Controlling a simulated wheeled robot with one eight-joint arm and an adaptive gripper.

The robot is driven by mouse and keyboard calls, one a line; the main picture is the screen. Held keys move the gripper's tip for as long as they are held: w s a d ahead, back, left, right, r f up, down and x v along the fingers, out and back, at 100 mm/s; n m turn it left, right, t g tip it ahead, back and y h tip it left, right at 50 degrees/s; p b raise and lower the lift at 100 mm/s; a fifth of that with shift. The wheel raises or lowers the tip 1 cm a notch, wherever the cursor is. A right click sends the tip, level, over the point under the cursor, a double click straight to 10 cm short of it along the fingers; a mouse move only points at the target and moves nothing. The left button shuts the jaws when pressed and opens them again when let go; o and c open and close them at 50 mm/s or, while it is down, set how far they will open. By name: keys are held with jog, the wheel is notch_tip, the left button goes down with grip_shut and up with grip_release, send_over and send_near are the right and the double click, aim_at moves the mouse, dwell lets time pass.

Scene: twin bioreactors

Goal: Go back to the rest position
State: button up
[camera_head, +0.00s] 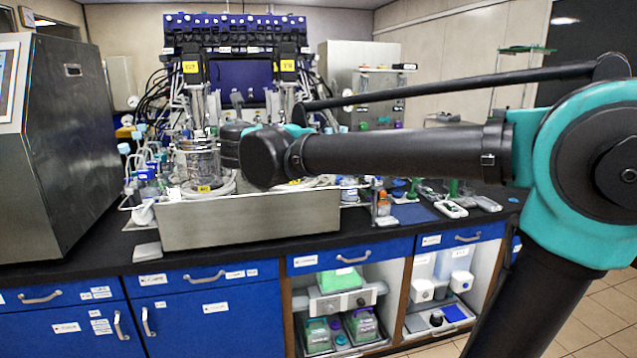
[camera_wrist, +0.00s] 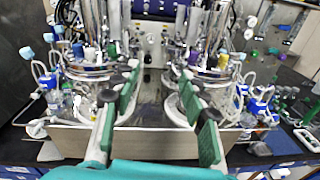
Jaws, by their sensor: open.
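My gripper (camera_wrist: 160,108) shows in the wrist view with its two green-padded fingers spread apart. It is open and nothing is between the pads. It points at the twin bioreactors, with one glass vessel (camera_wrist: 92,75) behind the left finger and another (camera_wrist: 205,75) behind the right finger. In the head view my arm reaches in from the right, and its wrist end covers part of the bioreactor setup. The left vessel (camera_head: 197,160) stands there in the steel tray (camera_head: 250,222). The fingers are hidden behind the arm in the head view.
A blue control unit (camera_head: 240,75) with hoses stands behind the vessels. A large steel cabinet (camera_head: 70,150) is at the left on the black bench. Small bottles and a blue mat (camera_head: 413,214) lie to the right. Blue drawers (camera_head: 205,277) and open shelves are below. Tiled floor shows at lower right.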

jog(key=s+d+f+m+g+h, duration=0.1)
jog(key=d+f+m+g+h, duration=0.2)
jog(key=d+f+m, duration=0.9)
jog(key=s+d+f+m+g+h, duration=0.3)
jog(key=d+f+m, duration=0.5)
jog(key=d+f, duration=0.8)
jog(key=s+d+f+m+g+y, duration=0.1)
jog(key=s+d+f+m+g, duration=0.2)
jog(key=s+d+f+m, duration=0.2)
jog(key=s+d+f+m+g+y, duration=0.1)
jog(key=s+d+f+m+g, duration=0.3)
jog(key=s+f+m, duration=0.7)
jog(key=s+d+f, duration=0.1)
jog(key=s+f, duration=0.1)
jog(key=s, duration=0.1)
jog(key=shift+s+f+m+y, duration=0.3)
jog(key=shift+s+f+m, duration=0.05)
jog(key=shift+f+m, duration=0.05)
